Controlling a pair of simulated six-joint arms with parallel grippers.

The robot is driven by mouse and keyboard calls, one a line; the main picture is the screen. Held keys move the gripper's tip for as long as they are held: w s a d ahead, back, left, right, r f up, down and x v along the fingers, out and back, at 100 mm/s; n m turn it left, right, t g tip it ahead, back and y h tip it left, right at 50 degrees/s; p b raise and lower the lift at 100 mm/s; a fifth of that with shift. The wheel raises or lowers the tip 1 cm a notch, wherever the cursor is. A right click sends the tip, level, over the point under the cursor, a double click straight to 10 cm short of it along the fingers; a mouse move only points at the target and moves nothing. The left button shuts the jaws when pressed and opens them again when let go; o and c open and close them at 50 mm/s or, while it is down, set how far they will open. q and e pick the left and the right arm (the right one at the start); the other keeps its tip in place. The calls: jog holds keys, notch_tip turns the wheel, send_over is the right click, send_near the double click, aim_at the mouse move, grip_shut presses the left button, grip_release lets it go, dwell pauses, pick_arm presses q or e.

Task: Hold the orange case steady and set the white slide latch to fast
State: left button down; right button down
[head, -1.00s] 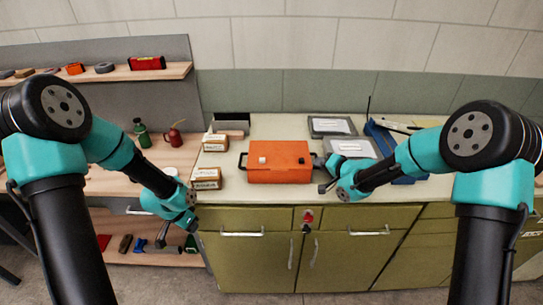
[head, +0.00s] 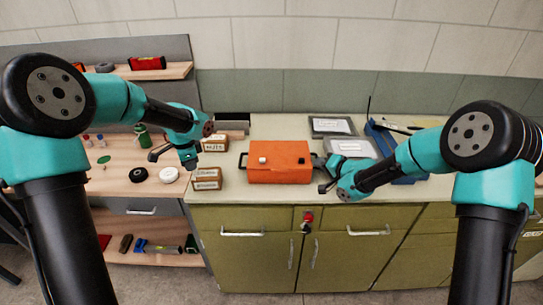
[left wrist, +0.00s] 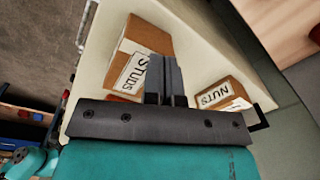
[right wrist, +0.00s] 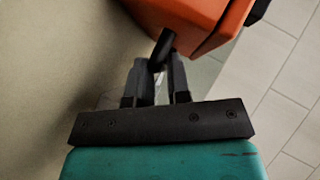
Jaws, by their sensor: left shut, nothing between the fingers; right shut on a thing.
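The orange case (head: 279,168) sits on the pale worktop, with a white slide latch (head: 262,160) on its left part and another small pale piece (head: 302,160) to the right. A dark handle (head: 243,161) sticks out at its left end. My right gripper (head: 326,186) is at the case's right end. In the right wrist view it is shut on a dark handle (right wrist: 161,48) of the orange case. My left gripper (head: 155,156) is shut and empty, left of the case and apart from it. It also shows shut in the left wrist view (left wrist: 165,65). The latch lettering is unreadable.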

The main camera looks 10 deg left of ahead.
pick_arm(q)
jog(key=w+d+r+m, duration=0.1)
jog(key=w+d, duration=0.1)
jog(key=d, duration=0.3)
jog(key=w+d+r+m+y, duration=0.1)
jog(key=w+d+r, duration=0.1)
jog(key=d, duration=0.3)
jog(key=w+d+r+g, duration=0.1)
jog(key=w+d, duration=0.2)
jog(key=d, duration=0.2)
jog(key=shift+w+r+m+y, duration=0.15)
jog(key=shift+r+m+y, duration=0.2)
jog(key=shift+m+y, duration=0.05)
pick_arm(e)
jog(key=shift+s+f, duration=0.1)
jog(key=shift+f, duration=0.15)
pick_arm(q)
notch_tip(320, 180, up, 3)
jog(key=m+y, duration=0.1)
send_over(267, 163)
jog(key=w, duration=0.2)
jog(key=shift+d, duration=0.1)
jog(key=d+r+m+y, duration=0.1)
jog(key=d+r, duration=0.2)
jog(key=d, duration=0.6)
jog(key=shift+s+m, duration=0.25)
jog(key=shift+m, duration=0.05)
